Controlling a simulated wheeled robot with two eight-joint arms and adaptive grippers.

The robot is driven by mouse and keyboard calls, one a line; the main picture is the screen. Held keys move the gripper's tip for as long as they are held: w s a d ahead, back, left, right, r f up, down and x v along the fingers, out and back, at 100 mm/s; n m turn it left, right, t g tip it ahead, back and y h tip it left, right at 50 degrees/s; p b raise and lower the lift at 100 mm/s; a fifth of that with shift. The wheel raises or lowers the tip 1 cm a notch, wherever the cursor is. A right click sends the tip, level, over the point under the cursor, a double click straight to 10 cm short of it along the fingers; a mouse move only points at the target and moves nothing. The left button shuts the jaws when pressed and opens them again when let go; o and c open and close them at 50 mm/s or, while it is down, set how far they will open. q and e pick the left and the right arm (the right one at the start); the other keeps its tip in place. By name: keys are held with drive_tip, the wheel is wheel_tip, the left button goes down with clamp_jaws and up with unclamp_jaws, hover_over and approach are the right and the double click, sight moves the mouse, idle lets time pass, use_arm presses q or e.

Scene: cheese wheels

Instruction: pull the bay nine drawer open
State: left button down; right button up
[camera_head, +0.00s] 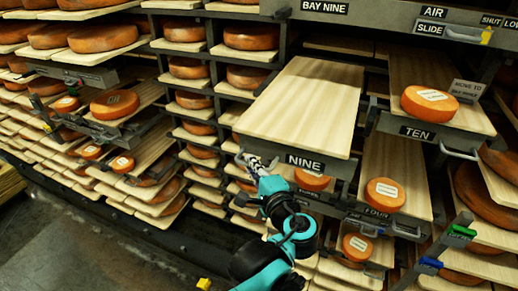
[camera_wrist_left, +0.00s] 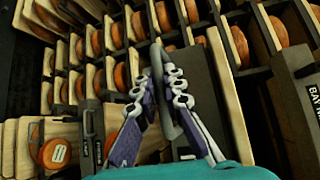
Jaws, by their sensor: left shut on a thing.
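The bay nine drawer is a bare pale wooden board (camera_head: 305,100) in a grey frame, with a NINE label (camera_head: 305,163) on its front. It stands out from the rack below the BAY NINE sign (camera_head: 325,7). My left gripper (camera_head: 250,162) is at the left end of the drawer front, shut on its metal handle. In the left wrist view, the handle (camera_wrist_left: 158,68) rises between the two fingers (camera_wrist_left: 160,92), with the grey drawer front and its board (camera_wrist_left: 232,105) to the right. My right gripper is out of view.
The TEN drawer (camera_head: 418,133), carrying an orange cheese wheel (camera_head: 430,103), stands out at right. The FOUR drawer (camera_head: 410,170) with another wheel lies below it. Shelves with many wheels fill the left. Dark open floor (camera_head: 75,240) lies at lower left.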

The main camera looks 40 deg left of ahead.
use_arm(q)
drive_tip(key=shift+s+d, duration=0.2)
drive_tip(key=shift+s, duration=0.7)
drive_tip(key=c, duration=1.6)
unclamp_jaws()
drive_tip(key=shift+w, duration=0.1)
drive_tip(key=v, duration=1.2)
